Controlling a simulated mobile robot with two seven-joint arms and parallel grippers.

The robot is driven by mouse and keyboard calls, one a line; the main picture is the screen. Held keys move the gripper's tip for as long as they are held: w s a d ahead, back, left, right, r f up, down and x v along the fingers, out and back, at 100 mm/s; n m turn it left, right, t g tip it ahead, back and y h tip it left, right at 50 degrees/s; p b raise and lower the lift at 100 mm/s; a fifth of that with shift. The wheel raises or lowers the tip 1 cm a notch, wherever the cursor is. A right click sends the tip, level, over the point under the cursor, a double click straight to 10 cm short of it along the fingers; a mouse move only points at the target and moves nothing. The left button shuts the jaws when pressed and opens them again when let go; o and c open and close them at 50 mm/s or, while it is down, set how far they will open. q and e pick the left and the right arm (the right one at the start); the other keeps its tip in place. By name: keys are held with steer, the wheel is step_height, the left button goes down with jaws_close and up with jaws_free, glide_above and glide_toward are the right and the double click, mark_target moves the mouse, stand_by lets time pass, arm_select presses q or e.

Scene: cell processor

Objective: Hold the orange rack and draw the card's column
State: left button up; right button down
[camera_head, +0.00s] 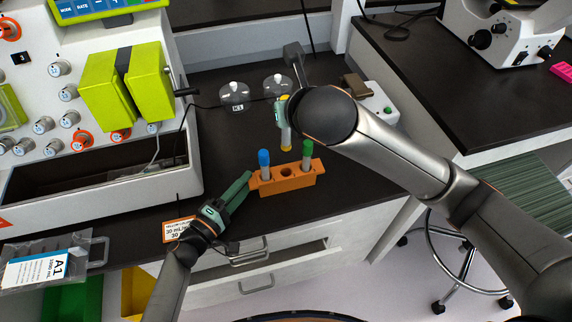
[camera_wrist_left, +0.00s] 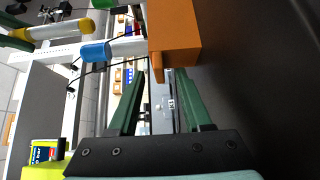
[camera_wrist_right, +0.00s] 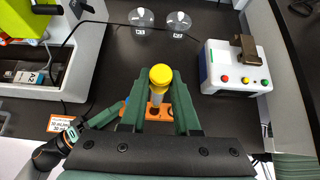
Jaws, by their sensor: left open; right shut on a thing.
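The orange rack (camera_head: 287,181) stands on the dark bench, with a blue-capped tube (camera_head: 264,160) at its left, a green-capped tube (camera_head: 306,155) at its right and an empty middle hole. My right gripper (camera_wrist_right: 160,85) is shut on a yellow-capped tube (camera_wrist_right: 160,77), held upright above the rack; it also shows in the head view (camera_head: 286,135). My left gripper (camera_head: 247,180) is open at the rack's left end. In the left wrist view, the rack's end tab (camera_wrist_left: 158,70) is near its fingertips; contact is unclear. The card (camera_head: 178,230) reads "30 mL"; its other lines are hard to read.
Two clear domed dishes (camera_head: 235,93) stand behind the rack. A white device with coloured buttons (camera_wrist_right: 232,68) stands at the back right. The large processor (camera_head: 100,150) fills the left. A labelled bag (camera_head: 45,265) lies at the front left.

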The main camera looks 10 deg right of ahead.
arm_select(q)
steer(key=v, duration=1.1)
steer(key=shift+s+a, duration=0.15)
